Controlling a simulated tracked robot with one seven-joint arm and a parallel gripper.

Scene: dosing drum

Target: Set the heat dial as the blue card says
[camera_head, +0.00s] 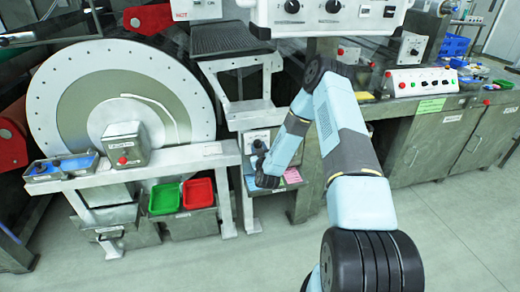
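A small grey control box (257,136) with a dark knob on its face stands on the frame right of the big drum; I cannot read whether it is the heat dial. My arm reaches over from the right and bends down to this box. My gripper (260,160) is at its front, just below the knob; the fingers are too small and dark to tell open from shut, or whether they touch the knob. A blue card (251,183) lies on the low shelf under the gripper, partly hidden by my wrist. Its writing is not legible. A pink card (292,175) lies to its right.
A white drum disc (70,85) fills the left. A grey box with a red button (125,147) stands before it. Green (164,199) and red (198,193) bins sit below. A white panel with buttons (420,81) is at right. The front floor is clear.

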